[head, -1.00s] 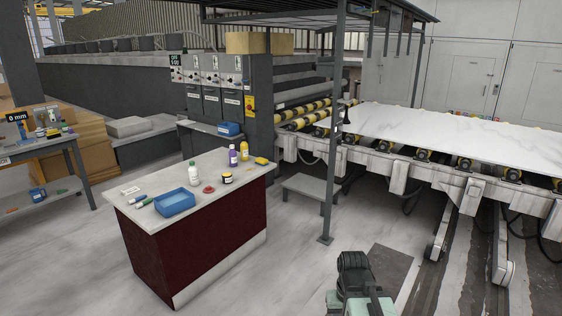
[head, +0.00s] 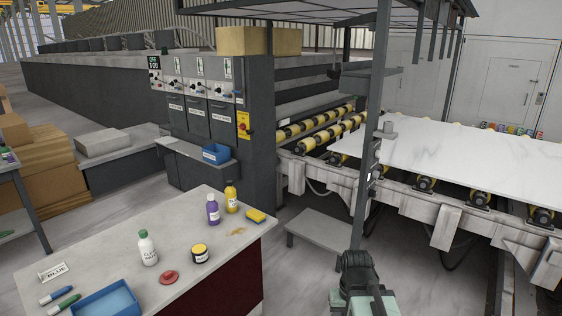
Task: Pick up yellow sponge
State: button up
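The yellow sponge (head: 256,215) lies on the stone-topped table (head: 215,262), near its far right corner. It is beside a yellow bottle (head: 231,197), and a yellowish-brown smear is on the stone just in front of it. My arm shows at the bottom, right of the table and apart from it, as a dark rounded part above pale green links. The fingertips of my gripper cannot be made out, and nothing held is visible.
The table also bears a purple bottle (head: 213,209), a white bottle (head: 148,248), a jar (head: 200,254), a red disc (head: 169,277), markers and a blue tray (head: 105,303). A grey post (head: 369,160) and low step (head: 318,233) stand right of the table.

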aim_at(253, 215)
jog(key=i, duration=2.7)
jog(key=u, duration=3.45)
